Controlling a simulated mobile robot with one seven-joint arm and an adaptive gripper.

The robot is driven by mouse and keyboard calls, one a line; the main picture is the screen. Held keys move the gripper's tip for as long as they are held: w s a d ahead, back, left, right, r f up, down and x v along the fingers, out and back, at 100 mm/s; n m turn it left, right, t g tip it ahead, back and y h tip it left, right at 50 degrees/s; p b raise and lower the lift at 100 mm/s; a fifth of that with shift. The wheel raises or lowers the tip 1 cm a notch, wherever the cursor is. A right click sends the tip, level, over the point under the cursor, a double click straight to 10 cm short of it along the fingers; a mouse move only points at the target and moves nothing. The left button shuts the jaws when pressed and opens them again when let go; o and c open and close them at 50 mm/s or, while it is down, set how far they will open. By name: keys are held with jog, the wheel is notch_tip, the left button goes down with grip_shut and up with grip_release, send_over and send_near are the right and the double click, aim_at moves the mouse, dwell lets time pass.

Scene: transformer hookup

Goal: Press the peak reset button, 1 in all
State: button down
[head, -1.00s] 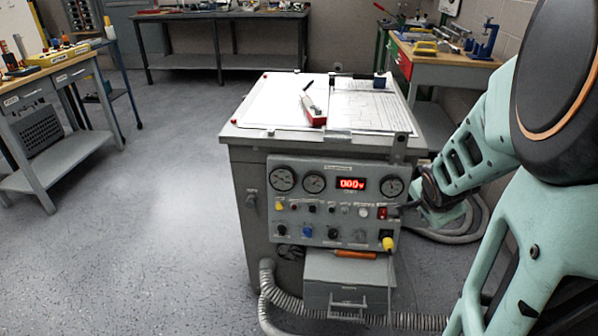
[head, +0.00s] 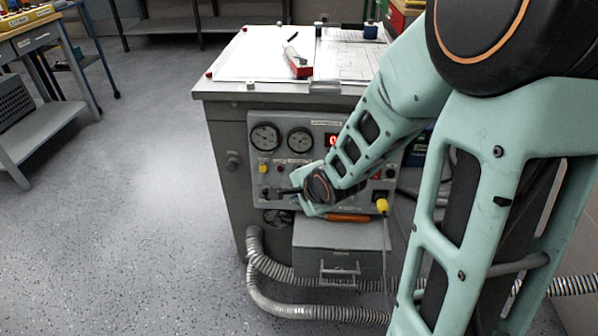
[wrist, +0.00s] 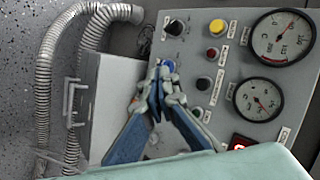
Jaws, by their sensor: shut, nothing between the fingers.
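The grey control panel (head: 240,160) is on the front of the cabinet. In the wrist view it carries a yellow button (wrist: 216,27), a small red button (wrist: 212,53), a black knob (wrist: 174,27) and another black one (wrist: 203,83). Their labels are too small to read, so I cannot tell which control is the peak reset button. In the head view my gripper (head: 284,191) is at the panel's lower left.
Two dial gauges (wrist: 283,37) sit above the buttons. A yellow plug (head: 382,206) with a cable is at the panel's lower right. An orange-handled tool (head: 348,218) lies on the grey drawer box (head: 325,234) below. Ribbed hoses (head: 252,262) run along the floor. My arm hides the panel's right part.

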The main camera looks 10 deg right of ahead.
jog(key=shift+w, duration=0.1)
jog(key=w+d+f, duration=0.1)
jog(key=w+d, duration=0.1)
jog(key=w, duration=0.6)
jog(key=shift+d+f+b, duration=0.15)
jog(key=shift+f+b, duration=0.1)
jog(key=shift+b, duration=0.15)
jog(key=shift+w, duration=0.2)
dwell(1.1)
jog(key=shift+w+d, duration=0.1)
jog(key=shift+w, duration=0.2)
jog(key=shift+w+d+f+p, duration=0.15)
jog(key=shift+w+p, duration=0.15)
jog(key=shift+w, duration=0.15)
dwell(0.6)
jog(key=shift+s, duration=0.1)
jog(key=shift+s+a, duration=0.2)
jog(key=shift+s, duration=0.55)
